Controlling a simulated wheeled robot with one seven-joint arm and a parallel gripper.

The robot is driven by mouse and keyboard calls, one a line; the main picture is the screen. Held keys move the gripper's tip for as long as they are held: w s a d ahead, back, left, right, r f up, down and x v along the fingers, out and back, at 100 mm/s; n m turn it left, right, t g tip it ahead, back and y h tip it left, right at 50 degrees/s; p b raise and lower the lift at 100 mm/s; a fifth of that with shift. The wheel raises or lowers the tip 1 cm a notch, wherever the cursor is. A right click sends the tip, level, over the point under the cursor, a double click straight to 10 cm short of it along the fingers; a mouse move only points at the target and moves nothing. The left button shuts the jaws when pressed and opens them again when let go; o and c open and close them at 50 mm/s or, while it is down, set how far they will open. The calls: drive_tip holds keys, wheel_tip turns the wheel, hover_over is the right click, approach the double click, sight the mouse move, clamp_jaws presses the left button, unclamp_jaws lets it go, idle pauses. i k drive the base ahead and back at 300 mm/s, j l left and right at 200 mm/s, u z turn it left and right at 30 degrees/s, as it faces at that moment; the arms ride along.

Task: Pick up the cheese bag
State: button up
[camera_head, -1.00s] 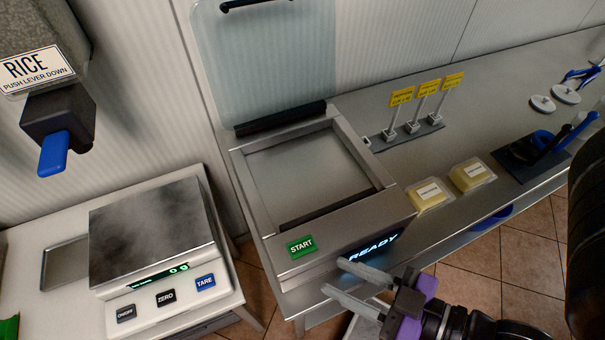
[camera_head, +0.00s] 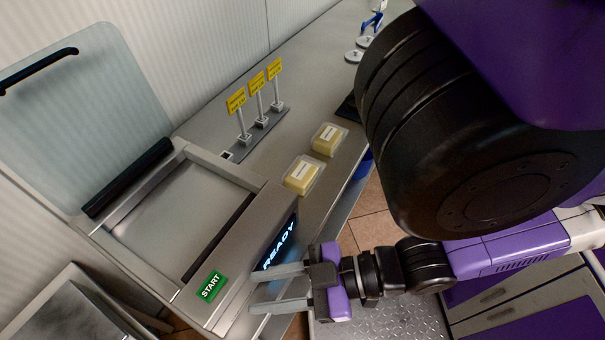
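Two cheese bags lie on the metal counter (camera_head: 215,108) right of the sealing machine. Each is a clear pack with a yellow block and a white label. The nearer cheese bag (camera_head: 302,175) lies close to the machine's corner, and the farther cheese bag (camera_head: 329,139) lies beyond it to the upper right. My gripper (camera_head: 279,289) is open and empty, its two grey fingers pointing left in front of the machine's display. It is below both bags in the picture and apart from them.
The machine (camera_head: 160,215) has its clear lid (camera_head: 75,110) raised, a green START button (camera_head: 211,286) and a READY display. A rack with yellow signs (camera_head: 257,84) stands behind the bags. My arm covers the right side. A scale platform (camera_head: 70,315) shows lower left.

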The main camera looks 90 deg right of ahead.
sight(302, 174)
drive_tip(key=k+l+z, duration=0.1)
drive_tip(key=k+z, duration=0.3)
drive_tip(key=k+j+z, duration=0.1)
drive_tip(key=z, duration=1.9)
drive_tip(key=k+j+z, duration=0.2)
drive_tip(key=k, duration=0.25)
drive_tip(key=k+j+z, duration=0.2)
drive_tip(key=k, duration=0.3)
